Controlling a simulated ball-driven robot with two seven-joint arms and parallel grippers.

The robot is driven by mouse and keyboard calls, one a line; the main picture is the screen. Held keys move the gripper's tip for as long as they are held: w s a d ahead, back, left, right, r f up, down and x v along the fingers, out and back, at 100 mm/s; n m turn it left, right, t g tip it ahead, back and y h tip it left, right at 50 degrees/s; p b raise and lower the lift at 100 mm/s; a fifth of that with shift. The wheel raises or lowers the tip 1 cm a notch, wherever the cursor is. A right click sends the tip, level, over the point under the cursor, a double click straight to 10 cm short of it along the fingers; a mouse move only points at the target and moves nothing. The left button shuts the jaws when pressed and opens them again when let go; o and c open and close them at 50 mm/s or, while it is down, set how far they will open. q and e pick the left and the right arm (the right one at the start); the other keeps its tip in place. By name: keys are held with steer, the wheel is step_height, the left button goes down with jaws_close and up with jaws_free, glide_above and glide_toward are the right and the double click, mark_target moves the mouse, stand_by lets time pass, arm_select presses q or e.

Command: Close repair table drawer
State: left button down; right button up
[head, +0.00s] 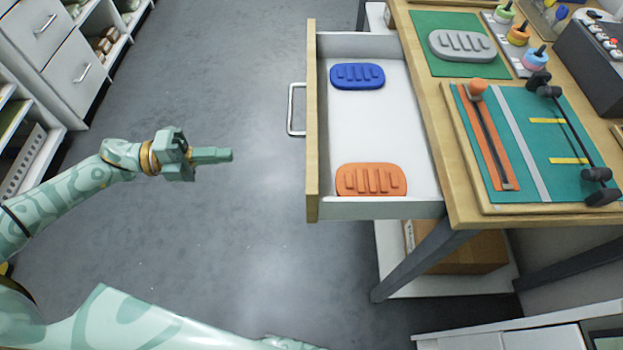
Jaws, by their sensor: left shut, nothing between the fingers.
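The repair table drawer (432,207) is pulled out to the left from under the wooden repair table (462,207). Its wooden front (312,130) carries a metal bar handle (293,110) on the left face. A blue slotted pad (357,76) and an orange slotted pad (371,179) lie inside, apart from each other. My left gripper (228,155) is shut and empty, pointing right, over the floor to the left of the handle and apart from it. Only my right arm shows along the bottom edge; its gripper is not visible.
On the tabletop lie a grey slotted pad (462,46), a green-topped board (520,120) and several small bottles at the back. White cabinets (60,60) and shelves stand at the left. A cardboard box (465,255) sits under the table. The floor (240,90) between is clear.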

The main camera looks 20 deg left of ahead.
arm_select(q)
steer(key=w+d+m+g+h+b, duration=0.1)
steer(key=w+d, duration=0.1)
steer(key=d, duration=1.1)
steer(key=shift+w+d+r+b, duration=0.35)
steer(key=shift+d, duration=0.05)
arm_select(e)
steer(key=shift+w+a+f, duration=0.35)
steer(key=shift+w+f, duration=0.2)
steer(key=shift+f, duration=0.05)
steer(key=shift+w, duration=0.1)
